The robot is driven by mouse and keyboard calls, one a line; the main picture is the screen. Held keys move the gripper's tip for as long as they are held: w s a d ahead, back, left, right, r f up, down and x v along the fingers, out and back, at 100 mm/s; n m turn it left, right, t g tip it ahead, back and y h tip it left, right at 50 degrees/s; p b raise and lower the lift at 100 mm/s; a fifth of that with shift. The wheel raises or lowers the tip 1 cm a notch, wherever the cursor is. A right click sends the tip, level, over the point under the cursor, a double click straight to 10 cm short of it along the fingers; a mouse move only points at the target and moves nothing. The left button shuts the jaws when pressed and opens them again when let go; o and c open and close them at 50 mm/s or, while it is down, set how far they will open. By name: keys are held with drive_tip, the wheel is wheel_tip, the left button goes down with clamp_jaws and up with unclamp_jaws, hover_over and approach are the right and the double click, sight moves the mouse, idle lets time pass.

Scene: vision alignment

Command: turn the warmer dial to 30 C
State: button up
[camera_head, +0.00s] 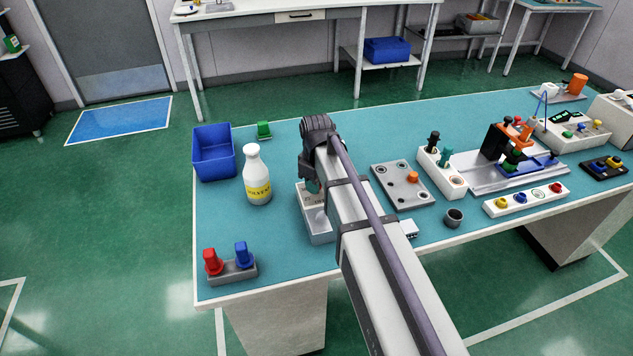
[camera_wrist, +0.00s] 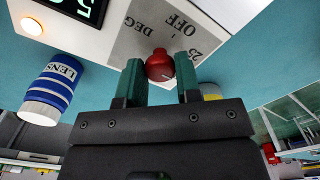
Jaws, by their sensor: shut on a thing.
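The warmer's red dial (camera_wrist: 159,66) sits on a grey panel (camera_wrist: 130,42) marked "OFF", "25" and "DEG", which appears upside down in the wrist view. My gripper (camera_wrist: 160,82) is shut on the dial, with one green finger on each side. A pale line shows on the dial, but I cannot tell exactly which mark it points to. A dark display (camera_wrist: 82,8) with green digits is cut off by the frame; a 5 is visible. In the head view, my arm hides the dial; a grey-white box (camera_head: 318,222) below my gripper (camera_head: 313,186) appears to be the warmer.
A blue-and-white bottle labelled "LENS" (camera_wrist: 52,90) stands close to the warmer. A white bottle with a yellow label (camera_head: 257,180) stands left of my gripper, beside a blue bin (camera_head: 213,160). A grey plate (camera_head: 402,192) lies to the right. The bench's front left holds a red-and-blue knob block (camera_head: 232,271).

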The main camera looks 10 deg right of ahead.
drive_tip(key=m, duration=0.5)
idle(0.5)
drive_tip(key=o, duration=0.9)
drive_tip(key=shift+r, duration=0.1)
wheel_tip(320, 180, up, 11)
drive_tip(key=p, duration=1.1)
drive_tip(key=shift+f, duration=0.2)
